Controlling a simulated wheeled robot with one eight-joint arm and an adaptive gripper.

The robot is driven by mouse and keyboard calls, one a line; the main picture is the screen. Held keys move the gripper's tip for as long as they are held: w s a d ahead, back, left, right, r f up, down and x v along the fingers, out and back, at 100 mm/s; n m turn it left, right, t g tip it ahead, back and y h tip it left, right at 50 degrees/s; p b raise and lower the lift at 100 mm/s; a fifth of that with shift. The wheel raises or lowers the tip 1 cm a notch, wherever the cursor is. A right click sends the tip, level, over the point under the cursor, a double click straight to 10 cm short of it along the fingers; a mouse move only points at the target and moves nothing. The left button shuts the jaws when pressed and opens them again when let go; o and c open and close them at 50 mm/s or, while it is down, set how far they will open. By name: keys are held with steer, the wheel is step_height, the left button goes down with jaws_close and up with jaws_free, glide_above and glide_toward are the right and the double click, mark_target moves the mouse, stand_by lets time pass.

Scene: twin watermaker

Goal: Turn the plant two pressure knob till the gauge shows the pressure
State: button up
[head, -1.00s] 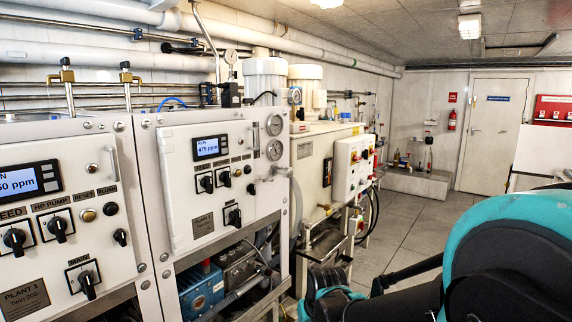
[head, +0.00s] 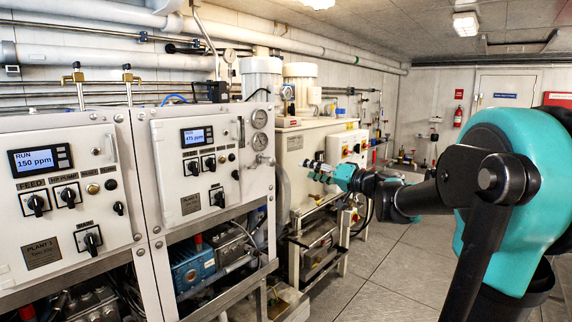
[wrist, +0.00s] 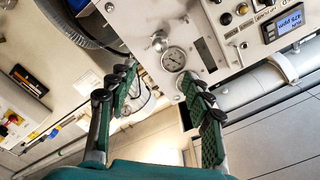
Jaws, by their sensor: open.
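The plant two panel (head: 205,165) is the right-hand white panel, with a display reading about 475 ppm. Two round gauges (head: 259,118) sit one above the other at its right edge; their needles are too small to read. A silver knob (head: 263,160) sticks out below them. In the wrist view, turned nearly upside down, the silver knob (wrist: 158,41) is beside one gauge (wrist: 173,59); the other is partly hidden by a finger. My gripper (head: 318,170) is open and empty, right of the panel. In the wrist view its fingertips (wrist: 160,78) are apart from the knob.
The plant one panel (head: 68,185) stands at the left, its display reading 150 ppm. A cream cabinet (head: 305,150) with a switch box (head: 348,150) stands behind my gripper. Pumps and pipework sit below the panels. The grey floor (head: 385,270) is clear.

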mark_target(273, 162)
steer(key=x, duration=1.7)
steer(key=shift+w+a, duration=0.1)
steer(key=shift+w, duration=0.05)
jaws_close()
